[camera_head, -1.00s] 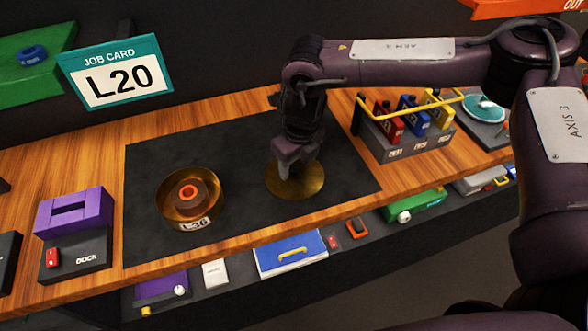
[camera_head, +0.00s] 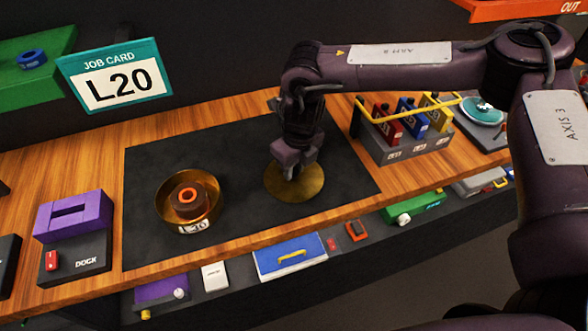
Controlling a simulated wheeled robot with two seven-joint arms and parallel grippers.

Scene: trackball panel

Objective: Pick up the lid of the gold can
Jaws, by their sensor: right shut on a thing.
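The gold can (camera_head: 200,218) stands open on the dark mat, with a brown piece with an orange ring (camera_head: 188,198) inside it and a label on its front that seems to read L20 or similar. The round gold lid (camera_head: 308,188) is to the right of the can, flat and level at or just above the mat. My right gripper (camera_head: 291,176) points down over the lid's middle and is shut on it, apparently by a knob that the fingers hide. Whether the lid touches the mat I cannot tell. My left gripper is not in view.
The dark mat (camera_head: 240,150) is clear between can and lid. A rack (camera_head: 405,148) with red, blue and yellow pieces and a yellow bar stands to the right. A purple block (camera_head: 75,214) on a dock is at left. A job card (camera_head: 118,78) reads L20.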

